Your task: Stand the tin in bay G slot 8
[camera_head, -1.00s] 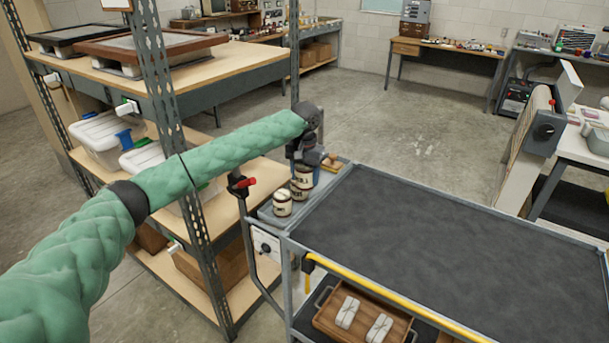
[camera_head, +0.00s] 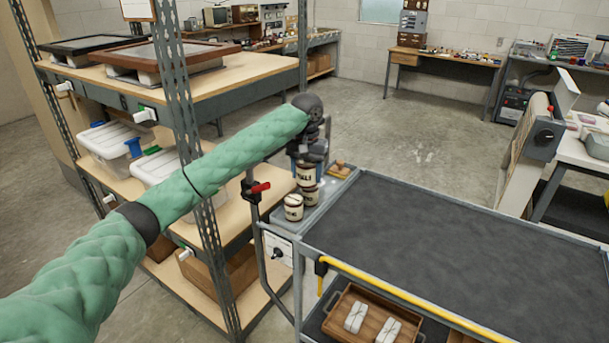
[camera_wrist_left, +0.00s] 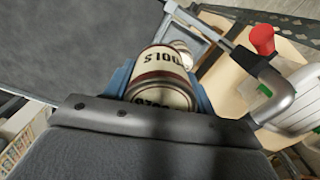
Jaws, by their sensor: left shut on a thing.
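The tin is cream with dark lettering and brown bands. In the head view the held tin (camera_head: 306,174) is under my left gripper (camera_head: 307,160), at the left end of the cart. In the left wrist view the same tin (camera_wrist_left: 160,77) sits between the blue fingers of my left gripper (camera_wrist_left: 160,95), which is shut on it. Two similar tins stand below it: one tin (camera_head: 310,196) just under it and another tin (camera_head: 293,207) to the left. Whether the held tin touches the one below, I cannot tell. No bay G or slot 8 marking is readable. My right gripper is out of view.
The cart (camera_head: 430,225) has a bare dark top and a yellow front rail. A shelf rack (camera_head: 240,78) with upright posts stands close at the left, holding white bins (camera_head: 112,145). A red-tipped lever (camera_head: 260,188) is near the tins. Open floor lies behind the cart.

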